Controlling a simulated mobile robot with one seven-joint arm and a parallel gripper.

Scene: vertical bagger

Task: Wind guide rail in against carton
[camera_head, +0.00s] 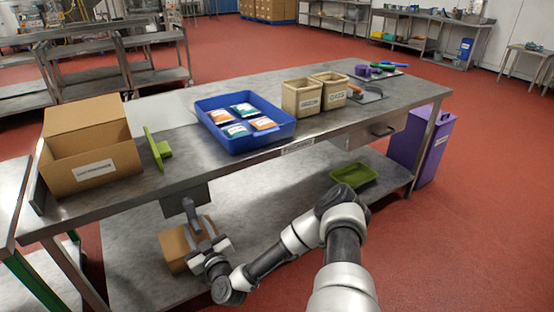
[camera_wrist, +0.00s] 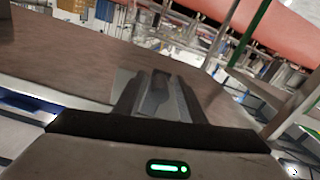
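The open brown carton (camera_head: 95,172) stands at the left end of the steel bench, a white label on its front. The green guide rail (camera_head: 152,150) stands upright on the bench, right of the carton, with a visible gap between them. My gripper (camera_head: 196,222) is low at the bench's front side, below the top and near a grey panel (camera_head: 172,203) under the edge. In the wrist view its two fingers (camera_wrist: 157,95) point away with a grey piece between or just beyond them. I cannot tell whether they touch it. No crank or handwheel can be made out clearly.
A blue tray (camera_head: 262,146) of pouches and two tan bins (camera_head: 302,108) stand right of the rail. Below, a brown box (camera_head: 173,252) lies behind my gripper and a green tray (camera_head: 353,176) sits further right. A purple bin (camera_head: 428,150) stands at the bench's right end.

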